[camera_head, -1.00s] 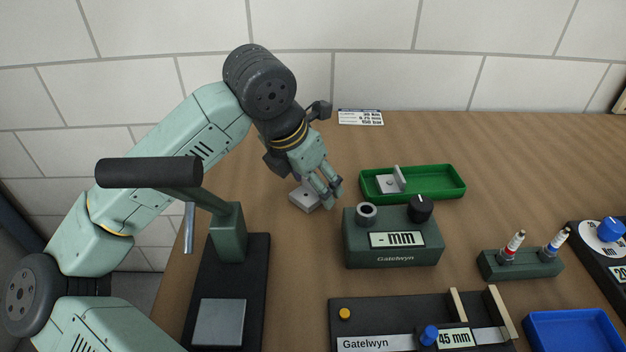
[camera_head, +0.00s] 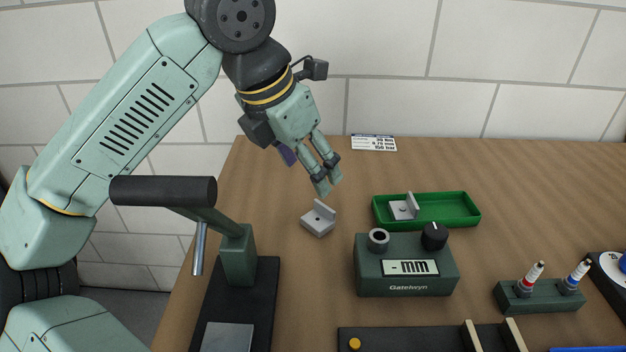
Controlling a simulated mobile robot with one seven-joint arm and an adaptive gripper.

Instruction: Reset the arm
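My gripper (camera_head: 327,182) hangs from the arm above the wooden table, left of the green tray. Its fingers point down and look close together, with nothing seen between them; whether they are fully shut is unclear. A small grey L-shaped bracket (camera_head: 319,219) lies on the table just below the fingertips, apart from them.
A green tray (camera_head: 462,211) holds another grey bracket (camera_head: 404,208). In front stands a green gauge box (camera_head: 407,272) with a black knob. A lever press (camera_head: 238,262) stands at left. A marker stand (camera_head: 540,297) is at right.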

